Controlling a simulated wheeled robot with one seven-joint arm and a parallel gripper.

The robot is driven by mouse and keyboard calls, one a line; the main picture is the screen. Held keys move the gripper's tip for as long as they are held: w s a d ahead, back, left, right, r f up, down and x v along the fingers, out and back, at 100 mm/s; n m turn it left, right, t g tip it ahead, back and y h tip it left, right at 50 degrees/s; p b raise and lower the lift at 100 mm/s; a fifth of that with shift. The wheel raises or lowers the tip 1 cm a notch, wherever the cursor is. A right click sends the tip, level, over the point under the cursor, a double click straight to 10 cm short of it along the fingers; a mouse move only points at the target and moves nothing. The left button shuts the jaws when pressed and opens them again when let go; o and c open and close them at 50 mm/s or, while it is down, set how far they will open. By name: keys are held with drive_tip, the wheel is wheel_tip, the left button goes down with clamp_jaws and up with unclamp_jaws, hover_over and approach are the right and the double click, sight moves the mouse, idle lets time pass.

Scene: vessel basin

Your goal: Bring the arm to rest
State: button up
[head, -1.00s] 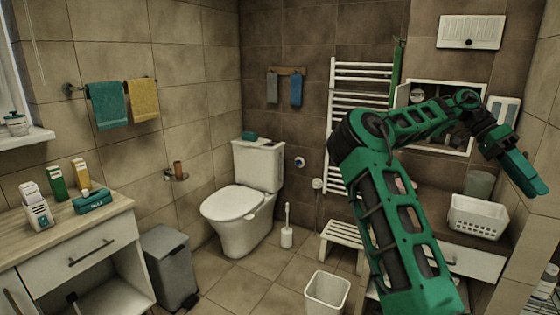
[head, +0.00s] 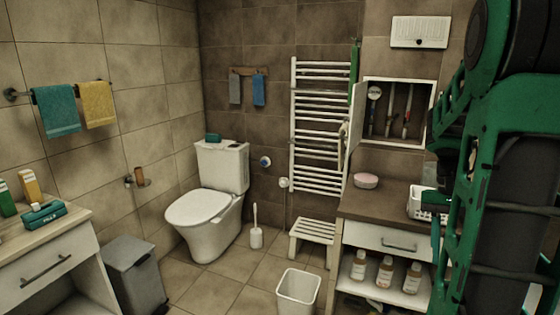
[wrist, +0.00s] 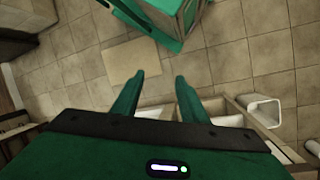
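My gripper (wrist: 160,78) shows in the wrist view with its two green fingers apart. Nothing is between the fingers; the tiled floor shows beyond them. In the wrist view my gripper points down toward the floor, with part of my own green body at the top. In the head view my green and black arm (head: 510,190) is folded up close at the right edge. The fingers cannot be made out in that view.
A wooden-topped vanity (head: 385,208) with a white basket (head: 422,203) and a pink dish (head: 366,181) stands partly behind my arm. An open wall cabinet (head: 395,110) is above it. A white bin (head: 298,292) and a stool (head: 313,230) stand on the floor. Floor before the toilet (head: 210,210) is clear.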

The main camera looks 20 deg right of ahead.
drive_tip(key=s+a+n+t, duration=0.1)
drive_tip(key=a+n+t, duration=0.1)
drive_tip(key=a, duration=0.6)
drive_tip(key=s+a+f+n+t+h, duration=0.1)
drive_tip(key=s+a+n, duration=0.1)
drive_tip(key=a+n, duration=0.3)
drive_tip(key=a, duration=0.3)
drive_tip(key=shift+a+f+t, duration=0.15)
drive_tip(key=shift+a+t, duration=0.05)
drive_tip(key=shift+t, duration=0.2)
drive_tip(key=shift+s, duration=0.1)
drive_tip(key=shift+c, duration=1.1)
